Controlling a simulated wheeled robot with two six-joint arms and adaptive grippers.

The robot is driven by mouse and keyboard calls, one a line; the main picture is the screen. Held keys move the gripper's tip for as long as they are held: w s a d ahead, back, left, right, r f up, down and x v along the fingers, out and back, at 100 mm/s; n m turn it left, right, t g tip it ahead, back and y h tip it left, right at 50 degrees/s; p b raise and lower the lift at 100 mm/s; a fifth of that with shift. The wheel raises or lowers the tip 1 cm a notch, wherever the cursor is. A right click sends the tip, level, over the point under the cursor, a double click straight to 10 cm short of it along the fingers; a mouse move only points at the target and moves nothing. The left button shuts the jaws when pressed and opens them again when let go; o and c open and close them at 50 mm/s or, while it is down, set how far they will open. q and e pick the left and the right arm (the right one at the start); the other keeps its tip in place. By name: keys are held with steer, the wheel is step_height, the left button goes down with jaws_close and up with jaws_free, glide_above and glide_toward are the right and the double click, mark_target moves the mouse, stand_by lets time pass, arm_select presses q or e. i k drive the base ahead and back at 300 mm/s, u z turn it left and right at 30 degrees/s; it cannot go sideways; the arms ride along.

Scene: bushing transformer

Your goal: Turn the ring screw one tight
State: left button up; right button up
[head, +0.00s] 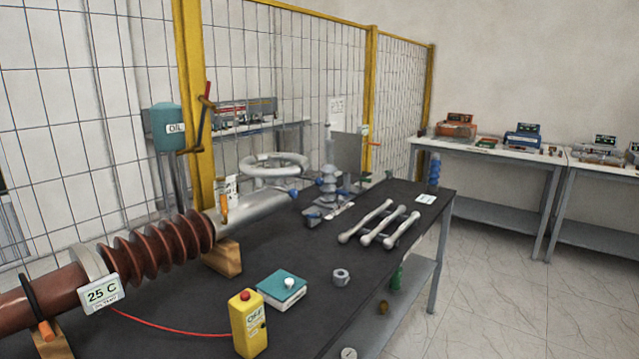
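A pale grey ring (273,160) stands near the table's far edge, behind the metal end of the bushing. Its screws are too small to tell apart. The brown ribbed bushing (160,247) lies along the left of the black table (300,310), on wooden cradles (224,259). Its silver metal end (257,207) points toward the back right. An orange-handled part (224,208) stands upright at the start of the metal end. A grey hex nut (341,277) lies loose on the table. Neither of my grippers is in view.
A yellow box with a red button (248,326), a teal book-like box (282,288), several white rods (378,224) and a grey ribbed insulator (329,181) occupy the table. A yellow-posted mesh fence (372,100) stands behind. The table's front right is mostly clear.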

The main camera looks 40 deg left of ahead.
mark_target(293, 193)
steer(key=i, duration=3.2)
steer(key=u, duration=2.25)
